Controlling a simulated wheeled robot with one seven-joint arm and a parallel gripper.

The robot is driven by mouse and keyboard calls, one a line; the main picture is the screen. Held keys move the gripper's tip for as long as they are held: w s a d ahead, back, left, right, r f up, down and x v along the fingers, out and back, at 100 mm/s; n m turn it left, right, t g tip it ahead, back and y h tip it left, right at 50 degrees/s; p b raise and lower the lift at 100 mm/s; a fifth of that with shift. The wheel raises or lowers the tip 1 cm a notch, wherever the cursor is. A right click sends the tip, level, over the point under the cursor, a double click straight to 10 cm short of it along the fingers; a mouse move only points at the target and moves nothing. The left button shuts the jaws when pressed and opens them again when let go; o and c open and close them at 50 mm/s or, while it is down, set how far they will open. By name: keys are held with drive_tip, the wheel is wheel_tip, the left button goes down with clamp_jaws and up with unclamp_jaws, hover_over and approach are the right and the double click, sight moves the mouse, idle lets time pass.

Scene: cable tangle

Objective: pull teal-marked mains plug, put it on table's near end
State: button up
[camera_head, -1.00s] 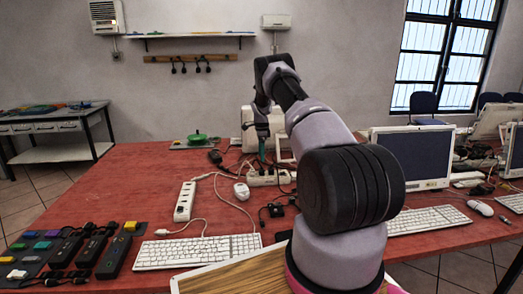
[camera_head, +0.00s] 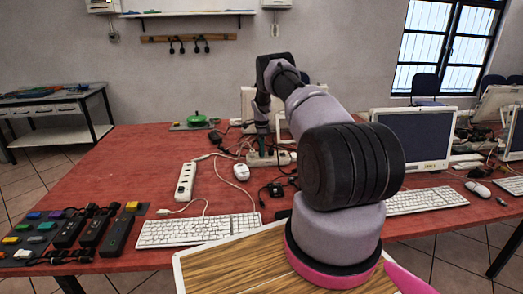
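A white power strip (camera_head: 281,159) lies toward the back middle of the red table (camera_head: 110,190). My gripper (camera_head: 262,150) points down over its left part. A small teal patch (camera_head: 262,146) shows between or just at my fingertips. It may be the marked plug; it is too small to be sure. I cannot tell whether my fingers touch it or are closed on it. My arm hides part of the table to the right.
A second power strip (camera_head: 186,181), a mouse (camera_head: 241,172) and a keyboard (camera_head: 196,230) lie on the left half. Black remote-like boxes (camera_head: 121,231) lie at front left. A monitor (camera_head: 420,138) stands at right. Bare red table shows at left; loose cables surround my gripper.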

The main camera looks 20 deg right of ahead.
clamp_jaws()
drive_tip(key=shift+r, duration=0.25)
drive_tip(key=shift+r, duration=1.3)
drive_tip(key=shift+c, duration=1.9)
unclamp_jaws()
clamp_jaws()
